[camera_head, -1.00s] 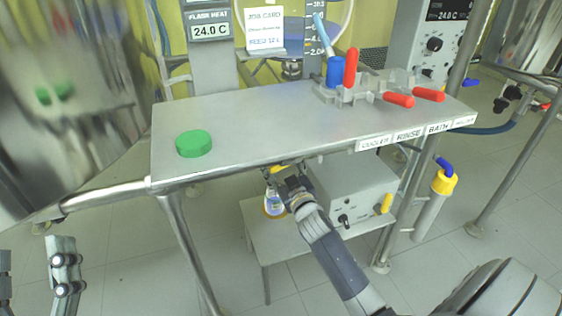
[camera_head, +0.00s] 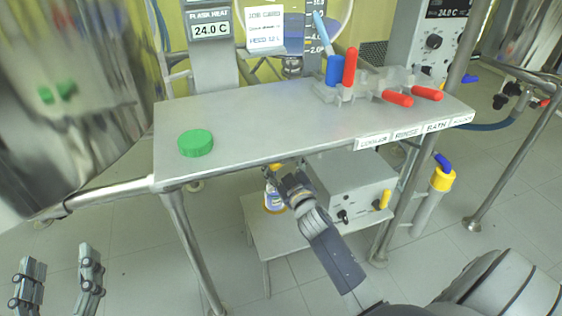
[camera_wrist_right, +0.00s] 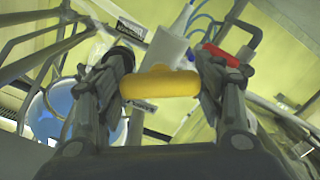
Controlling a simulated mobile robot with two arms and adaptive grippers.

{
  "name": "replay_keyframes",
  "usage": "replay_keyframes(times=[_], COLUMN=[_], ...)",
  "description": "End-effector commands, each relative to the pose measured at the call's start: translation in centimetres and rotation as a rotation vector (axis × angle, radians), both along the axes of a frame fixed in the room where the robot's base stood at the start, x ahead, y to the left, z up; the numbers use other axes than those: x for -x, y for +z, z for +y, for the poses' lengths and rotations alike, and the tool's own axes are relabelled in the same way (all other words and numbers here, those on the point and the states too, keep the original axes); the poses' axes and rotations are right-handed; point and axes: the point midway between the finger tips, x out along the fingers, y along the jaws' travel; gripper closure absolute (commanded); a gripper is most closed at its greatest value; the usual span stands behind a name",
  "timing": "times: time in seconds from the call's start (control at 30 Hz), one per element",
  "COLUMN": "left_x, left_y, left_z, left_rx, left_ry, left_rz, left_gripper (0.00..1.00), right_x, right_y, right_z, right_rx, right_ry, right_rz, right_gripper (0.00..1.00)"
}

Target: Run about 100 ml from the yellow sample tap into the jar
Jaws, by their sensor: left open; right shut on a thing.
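The yellow tap handle (camera_wrist_right: 160,85) is between the fingers of my right gripper (camera_wrist_right: 160,92) in the right wrist view, and they are shut on it. In the head view my right gripper (camera_head: 284,183) reaches under the front edge of the table, and a bit of yellow (camera_head: 273,168) shows beside it. The jar (camera_head: 273,203), with a blue and white label, stands upright on the low stand, just left of and below that gripper. Its mouth is hidden, and I cannot tell its fill level or see any stream. My left gripper (camera_head: 58,285) is open and empty at the lower left.
A green lid (camera_head: 196,143) lies on the steel table (camera_head: 260,125). Red-handled valves (camera_head: 397,98) sit at its back right. A grey box (camera_head: 350,185) stands on the low stand (camera_head: 285,237) beside the jar. A large shiny vessel (camera_head: 65,90) fills the upper left.

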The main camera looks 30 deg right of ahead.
Motion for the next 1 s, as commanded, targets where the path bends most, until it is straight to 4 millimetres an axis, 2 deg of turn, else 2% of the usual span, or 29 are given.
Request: replay_keyframes(times=[0.03,0.07,0.13,0.17,0.53,0.67,0.77,1.0], left_x=[0.0,0.0,0.0,0.0,0.0,0.0,0.0,0.0], left_y=[0.0,0.0,0.0,0.0,0.0,0.0,0.0,0.0], left_z=[0.0,0.0,0.0,0.0,-0.1,-0.1,0.0,0.0], left_rx=[0.000,0.000,0.000,0.000,0.001,0.001,0.001,0.000], left_ry=[0.000,0.000,0.000,0.000,-0.002,-0.001,-0.001,-0.001], left_rz=[0.000,0.000,-0.001,-0.001,-0.002,-0.002,-0.002,-0.002], left_gripper=[0.39,0.39,0.39,0.39,0.39,0.39,0.39,0.39], right_x=[0.0,0.0,0.0,0.0,0.1,0.9,2.2,6.8], right_y=[0.0,0.0,0.0,0.0,0.0,-0.1,-0.2,-0.2], right_z=[0.0,0.0,0.0,0.0,0.0,0.2,0.6,1.7], right_rx=[-0.001,-0.001,-0.001,-0.001,-0.001,-0.002,-0.003,-0.003], right_ry=[0.001,0.001,0.001,0.001,0.000,0.000,0.001,0.000], right_rz=[-0.001,-0.001,-0.001,-0.001,0.000,0.001,0.002,0.001], right_gripper=[0.61,0.35,0.20,0.17,0.17,0.17,0.17,0.17])
